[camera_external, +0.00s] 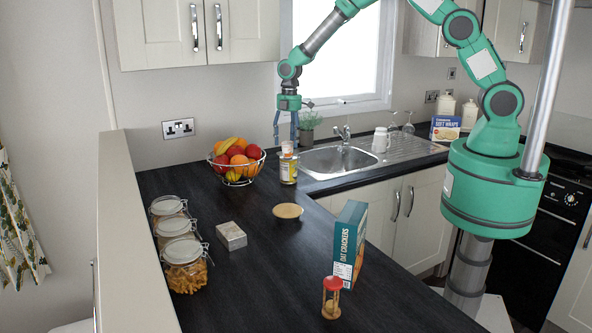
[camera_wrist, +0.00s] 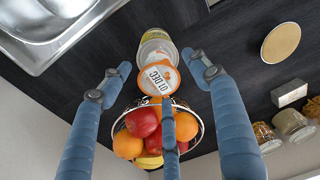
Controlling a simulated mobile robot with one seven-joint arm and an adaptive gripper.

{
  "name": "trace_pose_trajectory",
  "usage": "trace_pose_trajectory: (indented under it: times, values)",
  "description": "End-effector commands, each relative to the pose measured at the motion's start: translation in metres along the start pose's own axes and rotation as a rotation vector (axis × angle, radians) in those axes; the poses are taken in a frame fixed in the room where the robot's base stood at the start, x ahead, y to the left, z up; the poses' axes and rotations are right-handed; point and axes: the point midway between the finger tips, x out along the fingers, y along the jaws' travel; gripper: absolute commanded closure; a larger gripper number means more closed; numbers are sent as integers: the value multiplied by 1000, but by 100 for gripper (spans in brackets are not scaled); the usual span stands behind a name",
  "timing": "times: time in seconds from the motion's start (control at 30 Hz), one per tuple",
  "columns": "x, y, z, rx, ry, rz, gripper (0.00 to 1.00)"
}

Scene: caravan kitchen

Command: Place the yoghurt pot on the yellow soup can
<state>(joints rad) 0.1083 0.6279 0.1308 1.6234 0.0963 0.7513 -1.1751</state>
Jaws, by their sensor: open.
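The yoghurt pot (camera_wrist: 158,78), with an orange and white lid printed with a date, stands on top of the yellow soup can (camera_external: 288,172). The pot also shows as a small pale and orange shape in the external view (camera_external: 287,149). In the wrist view the can (camera_wrist: 155,38) is mostly hidden behind the pot. My gripper (camera_external: 285,141) points down just above the pot. Its blue fingers are spread open around the lid in the wrist view (camera_wrist: 160,72), with gaps at left and right, and hold nothing.
A wire fruit bowl (camera_external: 236,181) stands close left of the can. The sink (camera_external: 337,160) is to the right.

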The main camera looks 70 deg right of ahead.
Motion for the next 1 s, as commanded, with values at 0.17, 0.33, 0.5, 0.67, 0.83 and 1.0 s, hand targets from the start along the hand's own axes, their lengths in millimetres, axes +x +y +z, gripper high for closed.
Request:
trace_pose_trajectory:
  times: [0.17,0.33,0.5,0.67,0.83,1.0]
  values:
    - [-28,1,0,0,1,3,38]
    - [-57,1,0,0,2,3,38]
    - [-82,0,0,1,1,2,38]
    - [-97,0,0,1,1,1,38]
    - [-104,0,0,1,0,-1,38]
    - [-104,0,0,1,0,0,38]
